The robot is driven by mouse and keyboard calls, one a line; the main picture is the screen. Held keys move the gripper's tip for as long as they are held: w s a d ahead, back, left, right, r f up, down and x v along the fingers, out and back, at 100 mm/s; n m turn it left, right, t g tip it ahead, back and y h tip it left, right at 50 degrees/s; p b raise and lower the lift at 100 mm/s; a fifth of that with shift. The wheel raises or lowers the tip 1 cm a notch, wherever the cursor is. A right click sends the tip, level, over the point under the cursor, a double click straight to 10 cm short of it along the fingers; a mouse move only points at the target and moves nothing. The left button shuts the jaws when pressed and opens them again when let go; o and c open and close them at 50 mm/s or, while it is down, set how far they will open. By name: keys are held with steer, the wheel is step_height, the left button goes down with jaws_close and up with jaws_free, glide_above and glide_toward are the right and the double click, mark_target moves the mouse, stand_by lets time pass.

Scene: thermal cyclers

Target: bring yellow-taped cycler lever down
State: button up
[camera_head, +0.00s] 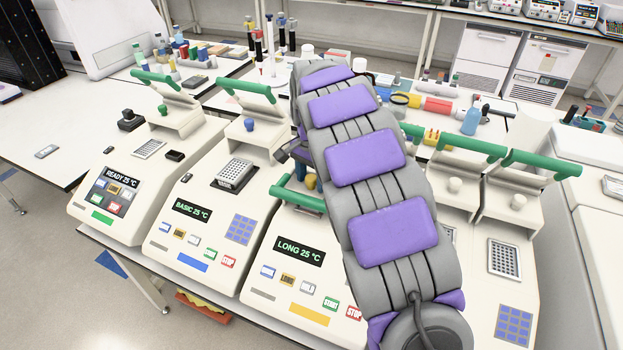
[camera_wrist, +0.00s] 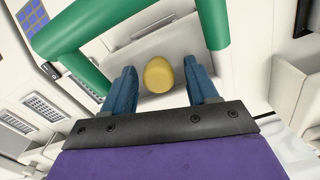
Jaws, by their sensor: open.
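The yellow-taped cycler (camera_head: 290,252) reads LONG 25 °C and has a yellow strip (camera_head: 309,314) on its front. Its green lever (camera_head: 300,196) sits low over the block area, lower than the raised levers on the neighbours; my arm hides part of it. In the wrist view a green lever (camera_wrist: 85,45) frames the upper picture. A yellow knob (camera_wrist: 158,74) shows there and partly in the head view. My gripper (camera_wrist: 161,82) is open, with blue fingers on either side of the knob in the picture. I cannot tell whether they touch it.
The READY cycler (camera_head: 130,190) and BASIC cycler (camera_head: 195,215) stand to the left with raised green levers. More cyclers with green levers (camera_head: 540,163) stand close on the right. Bottles and tools crowd the bench behind.

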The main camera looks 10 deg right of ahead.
jaws_close()
stand_by(0.6)
